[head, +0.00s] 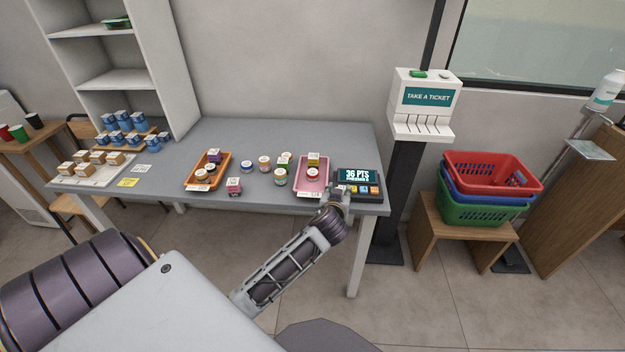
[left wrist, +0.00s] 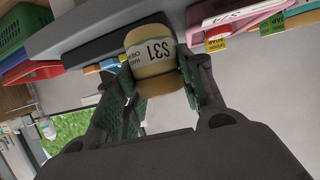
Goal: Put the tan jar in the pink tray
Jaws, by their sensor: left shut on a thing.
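The tan jar (left wrist: 151,66) has a white label reading S31. It is between the two fingers of my left gripper (left wrist: 158,88), which is shut on it. In the head view my left gripper (head: 341,196) is at the table's front edge, just right of the pink tray's near end; the jar is hard to make out there. The tray's edge also shows in the left wrist view (left wrist: 230,16). My right gripper is not in view.
A dark points display (head: 358,182) stands right of the pink tray, close to my gripper. Several small jars and boxes stand left of the tray, with an orange tray (head: 221,172) beyond them. The grey table (head: 290,134) is clear at the back.

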